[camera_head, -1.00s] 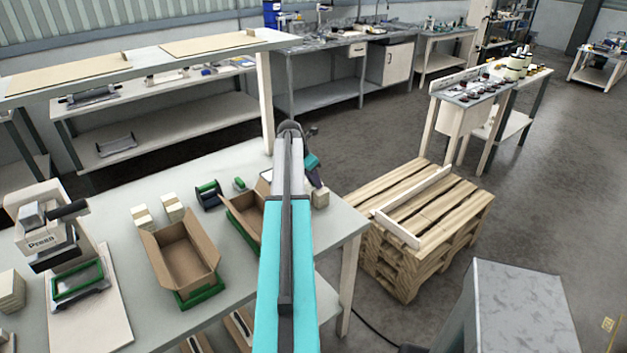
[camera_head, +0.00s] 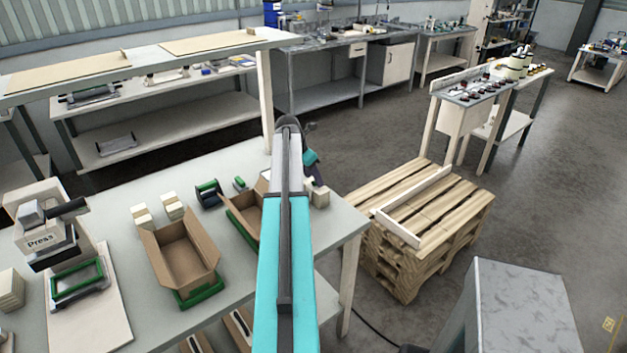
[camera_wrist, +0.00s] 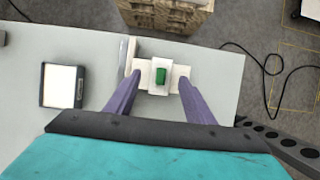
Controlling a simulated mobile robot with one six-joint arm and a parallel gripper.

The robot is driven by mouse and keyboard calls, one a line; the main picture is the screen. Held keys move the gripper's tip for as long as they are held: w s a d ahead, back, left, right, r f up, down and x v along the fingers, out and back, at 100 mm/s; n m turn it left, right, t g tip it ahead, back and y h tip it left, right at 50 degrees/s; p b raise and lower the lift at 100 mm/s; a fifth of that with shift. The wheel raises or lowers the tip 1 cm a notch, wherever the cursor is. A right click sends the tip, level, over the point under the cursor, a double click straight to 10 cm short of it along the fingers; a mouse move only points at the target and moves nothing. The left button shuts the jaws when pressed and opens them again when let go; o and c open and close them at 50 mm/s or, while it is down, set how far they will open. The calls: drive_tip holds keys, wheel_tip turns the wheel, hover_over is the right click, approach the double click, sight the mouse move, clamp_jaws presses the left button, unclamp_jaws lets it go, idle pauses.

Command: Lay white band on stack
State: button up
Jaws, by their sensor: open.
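In the wrist view, a pale stack (camera_wrist: 141,81) lies near the far edge of the grey table. In the head view, a pale stack (camera_head: 320,196) shows beside my arm, near the table's right end. My arm hides much of the gripper there.
A black-framed white plate (camera_wrist: 63,85) lies left on the grey table (camera_wrist: 100,130). Open cardboard boxes (camera_head: 185,255) and a press (camera_head: 45,225) stand left of my arm. A wooden pallet stack (camera_head: 425,215) stands on the floor beyond the table's right end.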

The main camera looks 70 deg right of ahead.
drive_tip(key=b+v, duration=0.3)
drive_tip(key=v, duration=0.9)
drive_tip(key=shift+d, duration=0.1)
idle(0.6)
